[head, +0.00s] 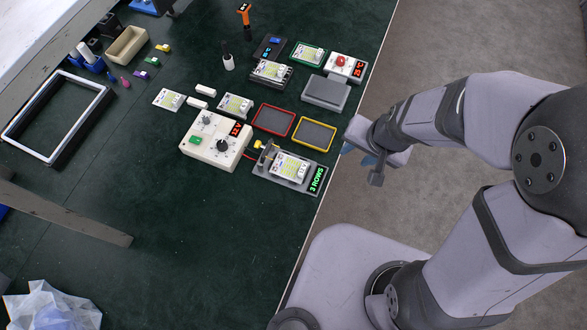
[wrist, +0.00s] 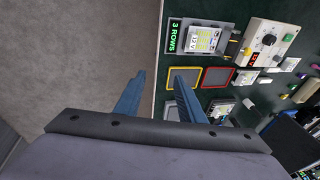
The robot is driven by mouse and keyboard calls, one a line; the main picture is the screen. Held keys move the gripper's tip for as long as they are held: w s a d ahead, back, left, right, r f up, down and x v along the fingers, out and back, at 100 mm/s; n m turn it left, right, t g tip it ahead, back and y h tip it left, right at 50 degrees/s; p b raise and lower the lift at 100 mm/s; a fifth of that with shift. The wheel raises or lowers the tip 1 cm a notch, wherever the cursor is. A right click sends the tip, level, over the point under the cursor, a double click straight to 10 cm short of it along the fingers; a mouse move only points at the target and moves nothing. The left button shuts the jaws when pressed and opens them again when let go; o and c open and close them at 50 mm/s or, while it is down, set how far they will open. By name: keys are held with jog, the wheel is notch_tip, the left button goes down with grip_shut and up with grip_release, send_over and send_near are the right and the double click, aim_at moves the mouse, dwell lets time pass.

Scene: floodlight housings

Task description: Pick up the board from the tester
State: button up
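The tester is a grey base (head: 262,177) with a green "3 ROWS" display, at the right front edge of the dark green bench. It is also in the wrist view (wrist: 174,43), at the top. A white board (head: 289,165) with yellowish-green parts lies on it; the wrist view shows it too (wrist: 203,39). My gripper (head: 368,160) is right of the tester, beyond the bench edge in the picture, apart from the board. In the wrist view its two blue fingers (wrist: 158,78) are spread, with nothing between them.
A cream power supply (head: 215,140) with knobs stands left of the tester. A yellow-rimmed tray (head: 314,134) and a red-rimmed tray (head: 273,120) lie behind it. Other boards sit on fixtures farther back, near a red-button box (head: 345,66).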

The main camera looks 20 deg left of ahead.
jog(key=a+f+m+t+b, duration=0.1)
jog(key=a+f, duration=0.4)
jog(key=a, duration=0.3)
jog(key=m+t+b, duration=0.1)
jog(key=t+b, duration=0.1)
send_over(302, 170)
jog(key=s, duration=0.1)
jog(key=shift+h, duration=0.3)
notch_tip(302, 170, down, 6)
jog(key=shift+f, duration=0.2)
jog(key=s+f+t+b, duration=0.1)
jog(key=f, duration=0.1)
jog(key=s+f+m+t+h+b, duration=0.1)
jog(key=s+f+t, duration=0.1)
jog(key=shift+a, duration=0.1)
jog(key=s+n+t+b, duration=0.1)
jog(key=t, duration=0.1)
jog(key=s+n+t+b, duration=0.2)
jog(key=shift+s+f+h, duration=0.15)
jog(key=shift+f+h, duration=0.25)
jog(key=shift+s+d+r+n+t+b, duration=0.25)
jog(key=shift+s+r+n+t+b, duration=0.15)
jog(key=shift+t, duration=0.3)
jog(key=shift+p+x, duration=1.2)
jog(key=shift+x, duration=1.75)
jog(key=shift+w+f, duration=0.15)
jog(key=shift+w, duration=0.5)
grip_shut()
